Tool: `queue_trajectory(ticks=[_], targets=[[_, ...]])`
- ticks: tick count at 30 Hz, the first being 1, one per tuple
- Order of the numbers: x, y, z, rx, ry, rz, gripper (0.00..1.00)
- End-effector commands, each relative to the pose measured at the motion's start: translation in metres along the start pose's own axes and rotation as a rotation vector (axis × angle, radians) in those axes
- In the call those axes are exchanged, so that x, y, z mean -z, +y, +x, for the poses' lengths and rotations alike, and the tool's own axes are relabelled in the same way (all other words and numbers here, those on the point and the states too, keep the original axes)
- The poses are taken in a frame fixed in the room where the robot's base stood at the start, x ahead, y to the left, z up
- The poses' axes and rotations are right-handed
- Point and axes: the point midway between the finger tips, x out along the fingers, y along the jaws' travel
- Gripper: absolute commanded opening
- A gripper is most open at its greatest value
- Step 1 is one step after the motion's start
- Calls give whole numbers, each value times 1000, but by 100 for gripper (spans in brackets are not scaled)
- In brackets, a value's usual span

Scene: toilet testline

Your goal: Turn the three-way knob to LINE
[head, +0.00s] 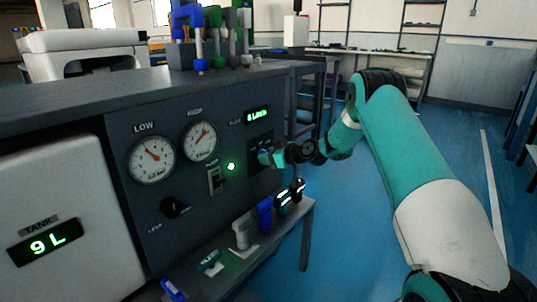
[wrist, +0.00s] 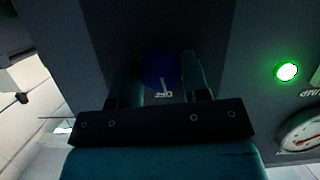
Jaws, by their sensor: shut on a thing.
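The three-way knob is a dark blue round knob (wrist: 158,70) in the wrist view, in deep shadow on a dark plate. A short pale mark shows at its lower edge, beside an upside-down label that seems to read OFF (wrist: 164,95). My gripper (wrist: 160,75) has one finger on each side of the knob and is shut on it. In the head view my gripper (head: 266,157) is at the right part of the dark panel and hides most of the knob. The LINE label cannot be made out in either view.
The panel carries a LOW gauge (head: 152,159), a HIGH gauge (head: 200,140), a lit green lamp (head: 231,167), a switch (head: 214,180) and a black knob (head: 175,207). A shelf (head: 225,265) with small bottles juts out below.

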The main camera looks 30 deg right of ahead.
Motion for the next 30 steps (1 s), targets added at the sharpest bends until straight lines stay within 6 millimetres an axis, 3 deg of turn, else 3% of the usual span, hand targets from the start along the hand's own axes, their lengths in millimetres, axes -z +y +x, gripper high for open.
queue_trajectory(ticks=[30], targets=[[-3, 1, 1, 311, 42, 855, 19]])
